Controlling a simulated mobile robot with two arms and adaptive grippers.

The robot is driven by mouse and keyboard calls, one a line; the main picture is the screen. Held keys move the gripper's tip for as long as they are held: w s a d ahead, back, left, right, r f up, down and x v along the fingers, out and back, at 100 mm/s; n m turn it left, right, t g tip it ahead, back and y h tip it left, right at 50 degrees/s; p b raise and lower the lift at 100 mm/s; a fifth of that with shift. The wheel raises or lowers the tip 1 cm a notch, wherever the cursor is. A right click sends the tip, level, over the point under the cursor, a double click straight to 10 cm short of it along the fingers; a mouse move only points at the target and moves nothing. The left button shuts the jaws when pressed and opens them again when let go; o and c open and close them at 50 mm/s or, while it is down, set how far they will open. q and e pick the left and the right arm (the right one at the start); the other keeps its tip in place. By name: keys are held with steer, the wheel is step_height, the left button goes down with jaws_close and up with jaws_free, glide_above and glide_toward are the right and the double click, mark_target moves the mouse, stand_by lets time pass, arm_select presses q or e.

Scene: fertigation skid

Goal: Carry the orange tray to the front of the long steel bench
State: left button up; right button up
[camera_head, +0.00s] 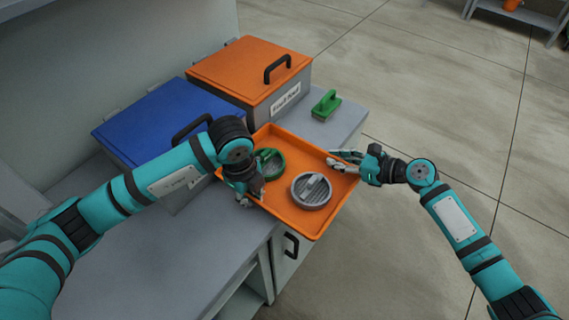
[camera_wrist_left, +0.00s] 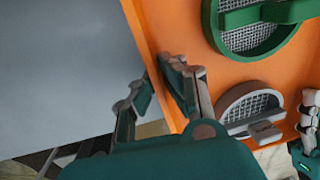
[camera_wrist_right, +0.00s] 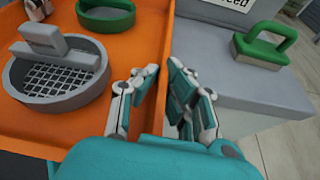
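The orange tray (camera_head: 318,226) lies level across the right end of the steel bench (camera_head: 150,265), partly past its front edge. I cannot tell whether its underside touches the bench. It holds a green round strainer (camera_head: 269,164) and a grey round strainer (camera_head: 312,191). My left gripper (camera_wrist_left: 156,72) has its fingers on both sides of the tray's left wall, closed on it. My right gripper (camera_wrist_right: 163,70) has its fingers on both sides of the opposite wall, closed on it. My left gripper hides part of the rim in the head view.
A blue-lidded box (camera_head: 165,120) and an orange-lidded box (camera_head: 245,65) stand at the back of the bench. A green-handled brush (camera_head: 326,105) sits on the bench beyond the tray. The near bench top is bare. Open floor (camera_head: 440,90) lies to the right.

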arm_select(q)
steer(key=o, duration=0.4)
arm_select(e)
steer(key=o, duration=0.4)
arm_select(q)
steer(key=shift+o, duration=0.2)
arm_select(e)
steer(key=shift+o, duration=0.2)
steer(key=shift+s+d, duration=0.1)
arm_select(q)
step_height(320, 180, up, 12)
steer(key=s, duration=0.1)
steer(key=shift+a, duration=0.35)
arm_select(e)
steer(key=v, duration=1.2)
